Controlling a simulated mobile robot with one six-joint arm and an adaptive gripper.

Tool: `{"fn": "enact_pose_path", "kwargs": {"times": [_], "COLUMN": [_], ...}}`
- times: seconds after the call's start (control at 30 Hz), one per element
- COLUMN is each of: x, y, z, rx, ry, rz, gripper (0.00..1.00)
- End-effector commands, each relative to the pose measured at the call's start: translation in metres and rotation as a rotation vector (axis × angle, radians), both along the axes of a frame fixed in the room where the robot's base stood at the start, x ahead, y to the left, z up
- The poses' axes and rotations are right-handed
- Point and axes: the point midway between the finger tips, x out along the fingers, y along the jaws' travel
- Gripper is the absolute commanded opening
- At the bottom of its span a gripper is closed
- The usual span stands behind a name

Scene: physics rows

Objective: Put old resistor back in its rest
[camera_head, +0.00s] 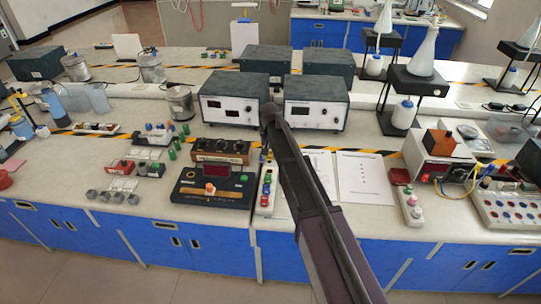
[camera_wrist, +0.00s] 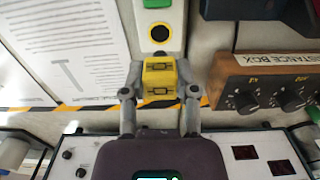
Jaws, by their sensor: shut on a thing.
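My gripper (camera_wrist: 160,80) is shut on a yellow block with black marks (camera_wrist: 160,70), which I take to be the old resistor. The block sits between the two grey fingertips. In the head view my arm reaches over the bench and hides the block. A pale strip (camera_wrist: 172,48) lies ahead of the block in the wrist view, with a green piece and dark round spots on it. It also shows in the head view (camera_head: 265,207), left of my arm. Whether it is the resistor's rest, I cannot tell. Whether the block touches anything below is also unclear.
A wooden-fronted resistance box (camera_wrist: 270,82) with black knobs stands to the right in the wrist view. Printed sheets (camera_head: 362,180) lie right of my arm in the head view. Two white-fronted meters (camera_head: 228,108) stand behind. A black box with a red display (camera_head: 213,188) is left of the strip.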

Motion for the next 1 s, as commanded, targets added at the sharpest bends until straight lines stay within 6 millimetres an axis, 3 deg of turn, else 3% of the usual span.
{"fn": "enact_pose_path", "kwargs": {"times": [0.5,1.0], "x": [0.000,0.000], "y": [0.001,0.001], "z": [-0.038,-0.045], "rx": [0.000,0.000], "ry": [0.000,0.000], "rz": [0.001,0.002], "gripper": [0.00,0.00]}}
